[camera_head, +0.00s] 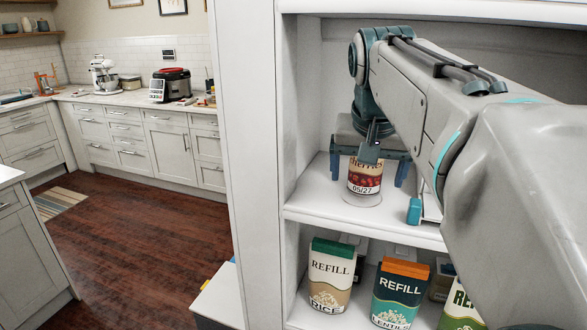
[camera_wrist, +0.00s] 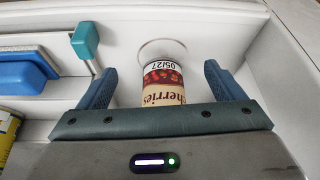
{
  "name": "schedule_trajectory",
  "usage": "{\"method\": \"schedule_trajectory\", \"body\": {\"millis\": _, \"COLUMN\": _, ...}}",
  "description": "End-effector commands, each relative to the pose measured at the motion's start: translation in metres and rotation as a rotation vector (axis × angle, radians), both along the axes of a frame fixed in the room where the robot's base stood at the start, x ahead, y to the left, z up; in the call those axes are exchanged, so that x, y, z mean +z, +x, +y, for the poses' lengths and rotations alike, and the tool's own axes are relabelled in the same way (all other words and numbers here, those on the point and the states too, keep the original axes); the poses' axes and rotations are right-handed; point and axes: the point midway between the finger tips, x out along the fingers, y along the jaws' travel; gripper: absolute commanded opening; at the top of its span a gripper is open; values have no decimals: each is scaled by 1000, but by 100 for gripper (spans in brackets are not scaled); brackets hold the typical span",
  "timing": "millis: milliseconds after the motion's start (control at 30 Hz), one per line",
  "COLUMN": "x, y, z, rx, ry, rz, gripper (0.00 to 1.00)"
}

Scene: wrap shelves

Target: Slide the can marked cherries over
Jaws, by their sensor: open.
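The can marked cherries (camera_head: 365,178) stands upright on the upper shelf of the white unit, with a cream and red label and "05/27" on it. It also shows in the wrist view (camera_wrist: 163,83), upside down, its top hidden behind my gripper's body. My gripper (camera_head: 368,178) is open, with one blue finger on each side of the can. In the wrist view the fingers (camera_wrist: 165,82) straddle the can with a visible gap on both sides. A thin clear ring (camera_wrist: 163,50) shows on the shelf at the can's base.
A teal-ended pale object (camera_head: 414,211) lies right of the can near the shelf's front edge. In the wrist view, a blue item (camera_wrist: 25,72) and a yellow can (camera_wrist: 8,130) stand left. Refill boxes (camera_head: 330,278) fill the lower shelf. The shelf's side wall is close.

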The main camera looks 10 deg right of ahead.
Motion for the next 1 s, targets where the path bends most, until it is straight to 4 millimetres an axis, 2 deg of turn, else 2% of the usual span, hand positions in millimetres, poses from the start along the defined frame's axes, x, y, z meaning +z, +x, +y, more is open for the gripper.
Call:
{"method": "schedule_trajectory", "body": {"millis": 300, "x": 1, "y": 53, "z": -28, "rx": -2, "ry": 1, "rz": 3, "gripper": 88}}
{"method": "schedule_trajectory", "body": {"millis": 500, "x": 1, "y": 75, "z": -39, "rx": -1, "ry": 1, "rz": 1, "gripper": 88}}
{"method": "schedule_trajectory", "body": {"millis": 700, "x": -10, "y": 78, "z": -40, "rx": 0, "ry": 0, "rz": 0, "gripper": 88}}
{"method": "schedule_trajectory", "body": {"millis": 967, "x": -11, "y": 79, "z": -40, "rx": 0, "ry": 0, "rz": 0, "gripper": 88}}
{"method": "schedule_trajectory", "body": {"millis": 1000, "x": -11, "y": 79, "z": -40, "rx": 0, "ry": 0, "rz": 0, "gripper": 86}}
